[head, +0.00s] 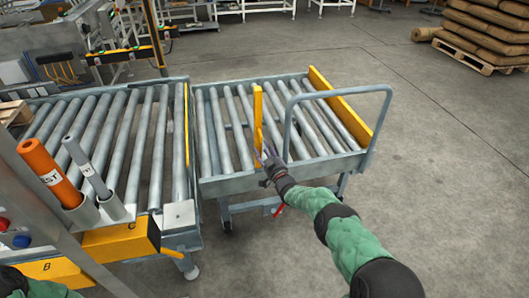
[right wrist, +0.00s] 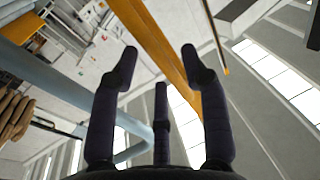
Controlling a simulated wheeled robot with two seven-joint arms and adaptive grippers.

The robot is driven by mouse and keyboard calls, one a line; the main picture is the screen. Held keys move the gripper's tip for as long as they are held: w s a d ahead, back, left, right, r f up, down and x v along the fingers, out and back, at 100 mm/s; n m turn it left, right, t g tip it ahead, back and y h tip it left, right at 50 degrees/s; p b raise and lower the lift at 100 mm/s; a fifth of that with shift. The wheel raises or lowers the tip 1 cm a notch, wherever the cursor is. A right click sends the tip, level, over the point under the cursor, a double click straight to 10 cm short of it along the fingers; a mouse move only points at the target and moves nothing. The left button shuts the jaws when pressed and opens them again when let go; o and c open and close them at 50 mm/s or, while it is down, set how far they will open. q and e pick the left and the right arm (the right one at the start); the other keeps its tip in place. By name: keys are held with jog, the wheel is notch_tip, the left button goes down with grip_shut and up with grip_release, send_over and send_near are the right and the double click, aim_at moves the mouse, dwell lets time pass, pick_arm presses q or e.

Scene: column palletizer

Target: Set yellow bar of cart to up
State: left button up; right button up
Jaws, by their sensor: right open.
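The roller cart (head: 226,183) stands right of the roller conveyor. A narrow yellow bar (head: 257,112) shows over the middle of its rollers, running from mid-deck toward the front edge; I cannot tell its exact tilt. A wider yellow board (head: 340,106) lines the cart's right side. My right gripper (head: 266,157) is at the front edge, by the lower end of the narrow bar. In the right wrist view my right gripper (right wrist: 160,58) is open and empty, with a yellow bar (right wrist: 160,35) passing behind its fingers; contact is not visible. My left gripper is out of view.
A grey tubular handle (head: 340,93) arches over the cart's right half, close to my right forearm. The roller conveyor (head: 146,140) with orange and grey tubes (head: 48,172) fills the left. A loaded pallet (head: 484,36) stands far right. Floor is clear at right.

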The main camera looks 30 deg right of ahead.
jog(key=shift+s, duration=0.1)
jog(key=s+a+f, duration=0.1)
jog(key=s, duration=1)
jog(key=shift+s, duration=0.4)
jog(key=s+a+f+m+g+y+p, duration=0.1)
jog(key=s+a+f+g+y+p, duration=0.1)
jog(key=a+f+g, duration=0.45)
jog(key=s+a+f+m+g+y+p, duration=0.1)
jog(key=s+a+f+g+p, duration=0.15)
jog(key=a+f, duration=0.7)
jog(key=s+a+f+g+y+p, duration=0.1)
jog(key=s+a+g, duration=0.3)
jog(key=s+a, duration=0.3)
jog(key=s+a+f+g+y, duration=0.1)
jog(key=s+a+g, duration=0.4)
jog(key=s, duration=1.1)
jog(key=shift+s+a+f+g+y+p, duration=0.25)
jog(key=shift+a+f+g+y+p, duration=0.1)
jog(key=shift+a, duration=0.8)
jog(key=shift+w, duration=0.1)
